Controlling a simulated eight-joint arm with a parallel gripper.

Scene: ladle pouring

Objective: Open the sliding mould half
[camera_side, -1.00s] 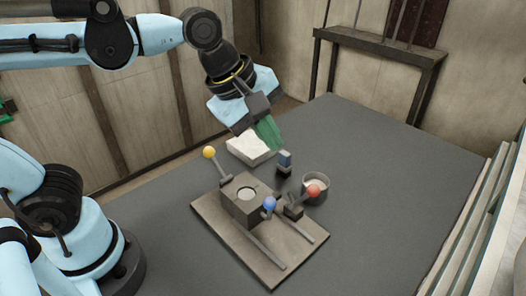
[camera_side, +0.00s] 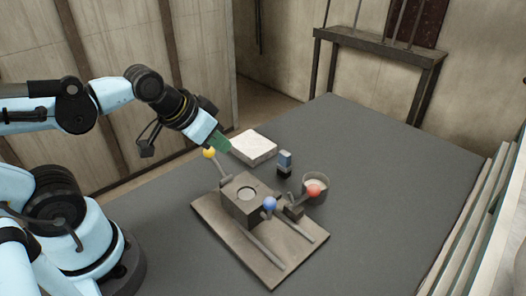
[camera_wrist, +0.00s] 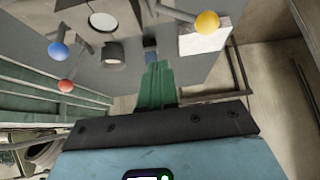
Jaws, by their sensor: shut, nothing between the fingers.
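A small cup (camera_side: 317,178) stands beside the red ball. A blue-and-black block (camera_side: 285,163) stands behind the mould. A white slab (camera_side: 254,147) lies near my gripper. The right side of the grey table is clear.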

